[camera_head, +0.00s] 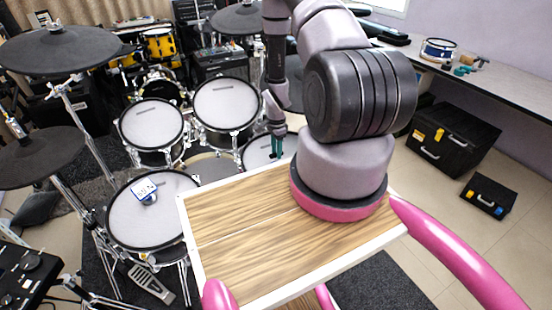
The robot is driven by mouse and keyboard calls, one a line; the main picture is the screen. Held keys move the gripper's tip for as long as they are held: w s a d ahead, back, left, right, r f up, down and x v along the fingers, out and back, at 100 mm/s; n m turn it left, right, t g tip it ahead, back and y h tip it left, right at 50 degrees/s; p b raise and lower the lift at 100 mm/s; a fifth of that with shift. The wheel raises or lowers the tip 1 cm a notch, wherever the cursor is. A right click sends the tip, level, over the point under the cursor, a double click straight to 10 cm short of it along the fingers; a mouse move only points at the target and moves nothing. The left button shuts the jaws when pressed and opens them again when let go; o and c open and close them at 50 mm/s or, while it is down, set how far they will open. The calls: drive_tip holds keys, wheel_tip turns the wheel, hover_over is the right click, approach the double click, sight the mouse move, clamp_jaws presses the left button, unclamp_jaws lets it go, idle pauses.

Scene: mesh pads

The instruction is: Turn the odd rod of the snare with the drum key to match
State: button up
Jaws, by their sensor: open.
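A white-headed drum (120,222), which looks like the snare of the kit, stands at the left front. A small white card and a blue item (146,194) lie on its head. A small blue drum (438,50) stands on the long counter at the back right, so I cannot tell for sure which is the snare. I cannot make out the drum key or an odd rod. My gripper (276,147) hangs pointing down with teal fingers, open and empty, in front of or above another white drum (258,154); the gap between them is unclear.
My wooden deck fills the front. Toms (152,125), cymbals (68,48) and stands crowd the left. Small items (470,60) lie beside the blue drum on the counter (520,88). Black cases (450,138) stand on the floor at right. Tiled floor (430,205) is free there.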

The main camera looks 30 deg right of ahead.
drive_tip(key=shift+c, duration=0.3)
clamp_jaws()
drive_tip(key=shift+r, duration=3)
drive_tip(key=shift+a, duration=0.1)
